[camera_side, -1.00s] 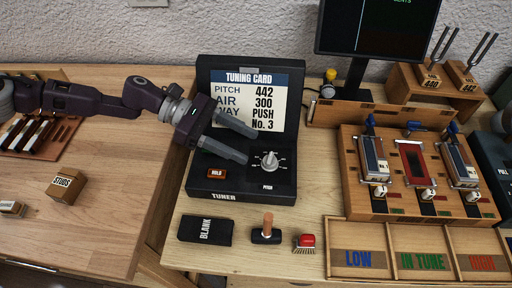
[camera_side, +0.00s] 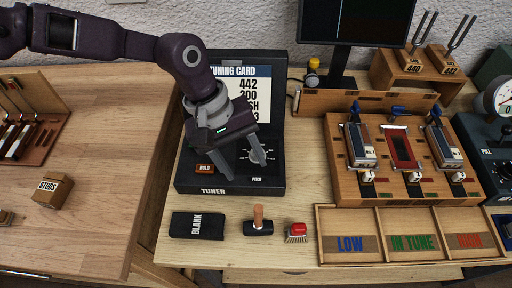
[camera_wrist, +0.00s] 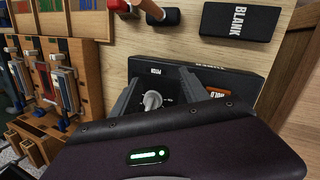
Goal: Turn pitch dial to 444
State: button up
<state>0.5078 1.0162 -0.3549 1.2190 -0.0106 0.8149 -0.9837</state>
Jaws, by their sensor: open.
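The black tuner box (camera_side: 190,181) stands on the right-hand bench. Its pitch dial (camera_side: 257,151) is a grey pointer knob on the right of the panel. The tuning card (camera_side: 243,100) on its lid is partly hidden by my arm; "442" shows on it. My gripper (camera_side: 241,167) is open and points down over the panel, fingers apart, with one close to the dial. In the wrist view the dial (camera_wrist: 152,100) stands between the two fingers, nearer the left one. The gripper is not closed on it. The number the dial points at is too small to read.
An orange HOLD button (camera_side: 205,169) sits left of the dial. A black BLANK block (camera_side: 197,226), a wooden-handled tool (camera_side: 258,222) and a red brush (camera_side: 297,231) lie in front. A labelled tray (camera_side: 350,250) and a wooden rack (camera_side: 340,190) stand to the right.

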notch_tip(320, 180, up, 10)
jog(key=w+d+m+t+y, duration=0.2)
jog(key=m+t+y, duration=0.1)
jog(key=m+t, duration=0.3)
jog(key=s+x, duration=0.1)
jog(key=x, duration=0.7)
jog(key=s+f+x, duration=0.1)
jog(key=x, duration=0.3)
jog(key=shift+s+f, duration=0.2)
jog(key=shift+f, duration=0.1)
grip_shut()
